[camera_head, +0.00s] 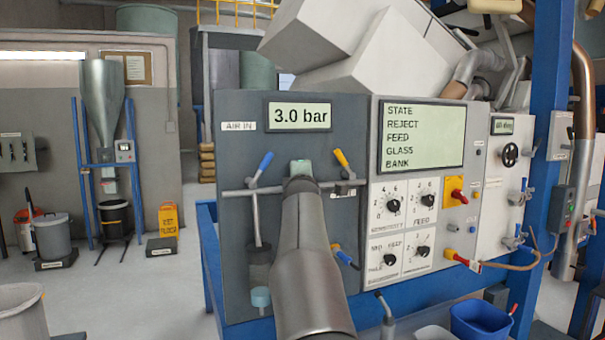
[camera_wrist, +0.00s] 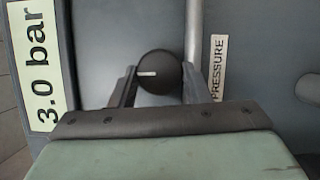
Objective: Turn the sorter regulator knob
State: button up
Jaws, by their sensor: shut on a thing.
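The regulator knob (camera_wrist: 160,66) is round and black, with a white pointer line, in the middle of the wrist view. My gripper (camera_wrist: 158,76) has one dark finger on each side of it and is shut on it. A PRESSURE label (camera_wrist: 217,68) is to the right of the knob. The display (camera_wrist: 38,62) reads 3.0 bar; it also shows in the head view (camera_head: 300,116). In the head view my arm covers the knob and the fingers.
The grey panel (camera_head: 235,200) carries a horizontal pipe, a blue-handled valve (camera_head: 265,161) and a yellow-handled valve (camera_head: 342,158) close to my arm. To the right are a STATE/REJECT screen (camera_head: 423,135) and several dials. A blue bin (camera_head: 480,320) is at lower right.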

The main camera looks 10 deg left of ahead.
jog(key=shift+d+r+m+g+y+p, duration=0.2)
jog(key=shift+m+g+p, duration=0.45)
jog(key=shift+m+p, duration=0.65)
jog(key=shift+a+r+m+g+y+p, duration=0.1)
jog(key=shift+m+g+y+p, duration=0.15)
jog(key=shift+m+g+p, duration=0.95)
jog(key=shift+d+r+m+g+y+p, duration=0.2)
jog(key=shift+m+p, duration=0.6)
jog(key=shift+m, duration=1)
jog(key=shift+a+f, duration=0.1)
jog(key=shift+a, duration=0.05)
jog(key=o, duration=1)
jog(key=shift+w, duration=0.1)
jog(key=shift+c, duration=0.2)
